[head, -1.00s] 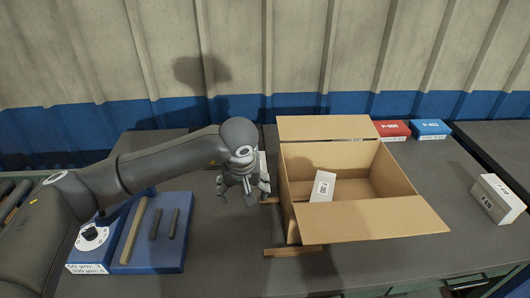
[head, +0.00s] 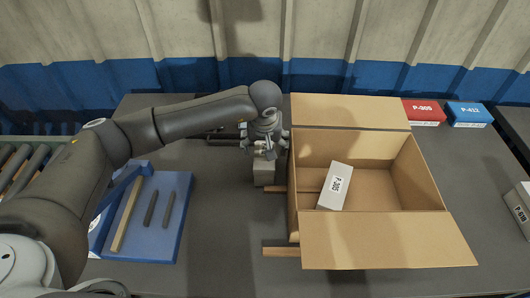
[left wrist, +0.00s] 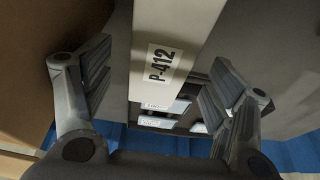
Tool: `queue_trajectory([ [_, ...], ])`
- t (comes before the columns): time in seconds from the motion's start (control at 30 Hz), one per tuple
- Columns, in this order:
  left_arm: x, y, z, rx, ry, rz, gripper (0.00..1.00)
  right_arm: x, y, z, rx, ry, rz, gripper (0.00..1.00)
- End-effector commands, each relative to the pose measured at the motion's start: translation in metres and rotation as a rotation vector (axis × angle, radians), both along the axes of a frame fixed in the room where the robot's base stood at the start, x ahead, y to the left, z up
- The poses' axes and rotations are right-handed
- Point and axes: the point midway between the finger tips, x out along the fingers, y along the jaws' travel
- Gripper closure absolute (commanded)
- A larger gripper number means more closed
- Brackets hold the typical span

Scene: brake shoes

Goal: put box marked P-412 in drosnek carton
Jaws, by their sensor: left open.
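A pale box marked P-412 (left wrist: 170,60) stands between the fingers in the left wrist view, its label facing the camera. In the head view this box (head: 265,174) stands on the table just left of the open cardboard carton (head: 372,240). My left gripper (head: 265,152) is open above it, with one finger on each side; the wrist view also shows the fingers (left wrist: 160,95) apart. I cannot tell whether they touch the box. A white box marked P-305 (head: 335,187) lies tilted inside the carton. No carton name is legible. My right gripper is not in view.
A red box marked P-305 (head: 424,112) and a blue box marked P-412 (head: 469,114) stand behind the carton. A box marked P-618 (head: 520,212) is at the right edge. A blue tray with bars (head: 172,245) lies left. Wooden strips (head: 281,252) stick out beside the carton.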

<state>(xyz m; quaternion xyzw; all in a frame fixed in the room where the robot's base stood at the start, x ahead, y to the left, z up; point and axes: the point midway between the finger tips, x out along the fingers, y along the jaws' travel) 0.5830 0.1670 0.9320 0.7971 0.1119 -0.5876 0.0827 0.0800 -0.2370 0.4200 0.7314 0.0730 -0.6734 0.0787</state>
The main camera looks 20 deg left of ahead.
Motion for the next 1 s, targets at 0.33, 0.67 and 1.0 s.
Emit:
queue_trajectory([
  [0.33,0.007,0.003,-0.028,0.001,0.004,0.001,0.21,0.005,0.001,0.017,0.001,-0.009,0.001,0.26],
  [0.67,0.016,0.006,-0.063,0.000,0.000,0.001,0.21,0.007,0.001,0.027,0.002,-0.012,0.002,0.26],
  [1.0,0.017,0.006,-0.065,0.000,-0.001,0.000,0.32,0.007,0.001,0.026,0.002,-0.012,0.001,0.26],
])
